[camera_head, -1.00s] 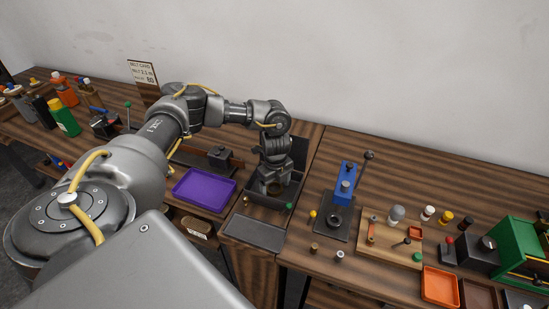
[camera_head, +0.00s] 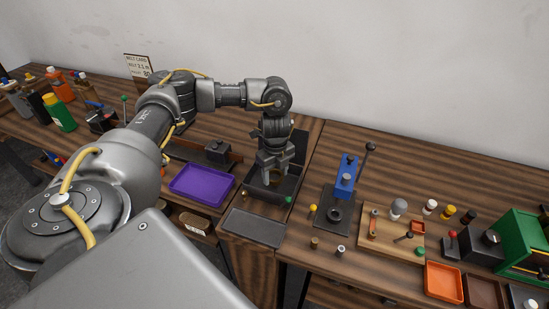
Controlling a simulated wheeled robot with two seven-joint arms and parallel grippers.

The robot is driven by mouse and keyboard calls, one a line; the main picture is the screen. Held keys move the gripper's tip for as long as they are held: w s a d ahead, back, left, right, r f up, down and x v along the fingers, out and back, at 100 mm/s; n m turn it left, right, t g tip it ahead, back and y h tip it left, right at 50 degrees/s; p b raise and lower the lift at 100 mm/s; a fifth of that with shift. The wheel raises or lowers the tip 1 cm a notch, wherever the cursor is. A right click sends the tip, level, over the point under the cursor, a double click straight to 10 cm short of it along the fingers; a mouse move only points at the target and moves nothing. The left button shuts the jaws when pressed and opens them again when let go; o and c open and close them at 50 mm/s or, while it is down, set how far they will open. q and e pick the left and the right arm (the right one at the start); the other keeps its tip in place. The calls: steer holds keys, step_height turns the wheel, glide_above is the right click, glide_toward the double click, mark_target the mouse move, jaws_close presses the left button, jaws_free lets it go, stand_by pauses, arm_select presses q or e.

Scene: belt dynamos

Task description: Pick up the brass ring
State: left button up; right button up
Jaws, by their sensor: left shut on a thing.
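My left gripper (camera_head: 272,170) points straight down over the black open bin (camera_head: 262,190) near the middle of the table. It is shut on the brass ring (camera_head: 275,180), of which only a small dull brass patch shows between and below the fingertips. The fingers hide most of the ring, and I cannot tell whether it clears the bin floor. My right gripper is not in view.
A purple tray (camera_head: 203,184) lies left of the bin, and a flat dark tray (camera_head: 255,228) lies in front. A blue press (camera_head: 346,177), a wooden board (camera_head: 388,236) and an orange tray (camera_head: 444,281) stand to the right. Bottles (camera_head: 59,113) crowd the far left.

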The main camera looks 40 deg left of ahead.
arm_select(q)
steer(key=s+d+r, duration=0.8)
steer(key=d, duration=0.1)
steer(key=shift+s+d+r+b, duration=0.15)
steer(key=shift+d+b, duration=0.2)
steer(key=shift+b, duration=0.1)
